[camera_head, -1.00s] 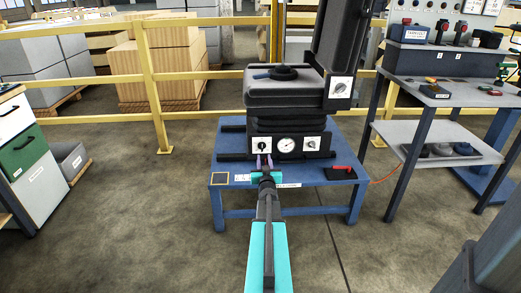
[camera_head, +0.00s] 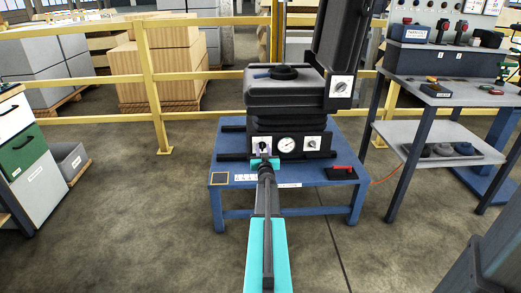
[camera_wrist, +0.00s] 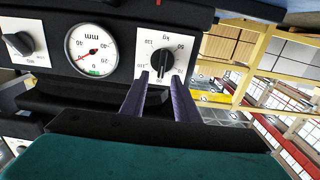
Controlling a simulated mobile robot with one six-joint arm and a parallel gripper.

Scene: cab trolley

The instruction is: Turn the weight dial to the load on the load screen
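The weight dial (camera_wrist: 160,60) is a black knob on a white plate marked "kg", seen upside down in the wrist view. The knob's bar stands near vertical there. My gripper (camera_wrist: 161,82) has its two purple fingers apart, with the tips just at the near edge of the knob; I cannot tell whether they touch it. In the head view the dial plate (camera_head: 262,145) is at the left of the seat base front, and my gripper (camera_head: 264,156) is right before it, partly covering it. I cannot make out a load screen with a readable value.
A round mm gauge (camera_wrist: 91,50) sits beside the dial, and another black knob (camera_wrist: 18,43) is beyond it. The seat base stands on a blue table (camera_head: 215,197) with a red-handled black block (camera_head: 341,173) at its right. A grey workbench (camera_head: 463,97) stands to the right.

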